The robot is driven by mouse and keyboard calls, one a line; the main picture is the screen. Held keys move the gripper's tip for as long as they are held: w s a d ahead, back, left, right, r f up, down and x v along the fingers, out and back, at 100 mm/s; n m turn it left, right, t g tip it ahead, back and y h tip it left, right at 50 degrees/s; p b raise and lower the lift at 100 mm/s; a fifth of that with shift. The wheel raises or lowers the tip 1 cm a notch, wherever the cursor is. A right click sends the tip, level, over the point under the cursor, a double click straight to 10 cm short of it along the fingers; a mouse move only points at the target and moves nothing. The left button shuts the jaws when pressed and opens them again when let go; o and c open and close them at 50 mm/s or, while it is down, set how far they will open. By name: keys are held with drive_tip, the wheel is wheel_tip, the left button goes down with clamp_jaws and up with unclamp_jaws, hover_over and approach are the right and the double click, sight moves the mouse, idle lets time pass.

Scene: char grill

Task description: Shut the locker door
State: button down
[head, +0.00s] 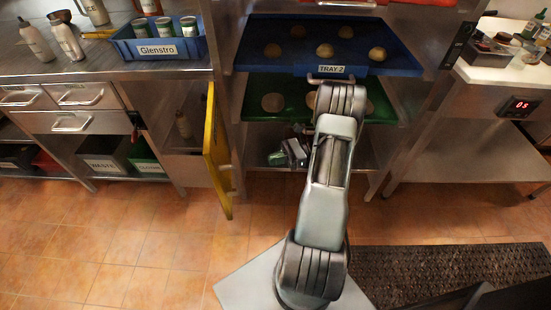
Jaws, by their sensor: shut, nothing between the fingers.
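The yellow locker door (216,155) stands open, swung out toward me and seen nearly edge-on. A small handle sticks out from its right side. The locker (180,155) is a steel compartment under the counter, to the left of the door, with a bottle inside. My gripper (279,157) is low in front of the rack's lower shelf, to the right of the door and clear of it. It is shut and holds nothing. My own arm hides part of the rack behind it.
A blue tray (255,58) and a green tray (245,105), both with round patties, sit in the rack above my gripper. A blue bin (132,50) stands on the left counter. Tiled floor (130,245) is free before the locker. A dark mat (440,275) lies at right.

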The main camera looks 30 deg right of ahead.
drive_tip(key=x, duration=1)
drive_tip(key=shift+a, duration=0.2)
